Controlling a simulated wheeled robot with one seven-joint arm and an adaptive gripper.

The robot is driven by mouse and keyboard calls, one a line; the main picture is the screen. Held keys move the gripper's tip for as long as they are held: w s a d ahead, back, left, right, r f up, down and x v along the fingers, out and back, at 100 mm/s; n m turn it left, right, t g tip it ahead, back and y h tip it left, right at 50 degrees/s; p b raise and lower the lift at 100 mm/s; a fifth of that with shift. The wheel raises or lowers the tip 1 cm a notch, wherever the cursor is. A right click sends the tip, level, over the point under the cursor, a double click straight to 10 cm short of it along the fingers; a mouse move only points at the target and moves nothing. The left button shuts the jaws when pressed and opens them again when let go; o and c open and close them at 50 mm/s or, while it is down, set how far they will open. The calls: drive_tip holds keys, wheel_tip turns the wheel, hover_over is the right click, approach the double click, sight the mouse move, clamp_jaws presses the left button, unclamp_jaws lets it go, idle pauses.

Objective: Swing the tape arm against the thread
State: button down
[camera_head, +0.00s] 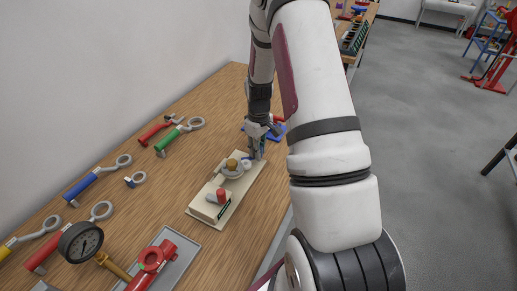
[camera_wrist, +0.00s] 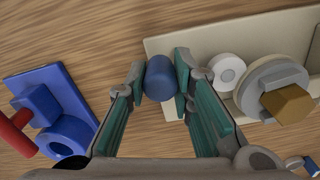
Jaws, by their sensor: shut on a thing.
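The cream base plate (camera_head: 195,209) lies on the wooden bench and shows in the wrist view (camera_wrist: 175,45). On it is a grey round holder (camera_wrist: 250,88) with a brass hex fitting (camera_wrist: 288,103), also in the head view (camera_head: 232,164). A white ring-shaped roll (camera_wrist: 228,72), seemingly the tape, sits beside the holder, apart from the brass. A blue upright knob (camera_wrist: 160,78), seemingly the tape arm's handle, stands near the plate's end. My gripper (camera_wrist: 159,80) is shut on this knob; it shows in the head view (camera_head: 257,153) at the plate's far end. The arm under the knob and any thread are unclear.
A blue fixture (camera_wrist: 50,115) with a ring and red handle lies close left of my gripper in the wrist view. A red-capped part (camera_head: 221,196) stands on the plate's near half.

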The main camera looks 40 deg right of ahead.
drive_tip(key=m, duration=0.1)
drive_tip(key=s+a+m, duration=0.1)
drive_tip(key=m, duration=0.2)
drive_tip(key=shift+s+a+m, duration=0.2)
drive_tip(key=shift+s+m, duration=0.1)
drive_tip(key=shift+s, duration=0.05)
drive_tip(key=shift+s+a+m, duration=0.2)
drive_tip(key=shift+a+m, duration=0.15)
drive_tip(key=shift+m, duration=0.55)
drive_tip(key=shift+s+a+m, duration=0.2)
drive_tip(key=shift+a+m, duration=0.1)
drive_tip(key=shift+m, duration=0.6)
drive_tip(key=c, duration=1.4)
unclamp_jaws()
wheel_tip(320, 180, up, 12)
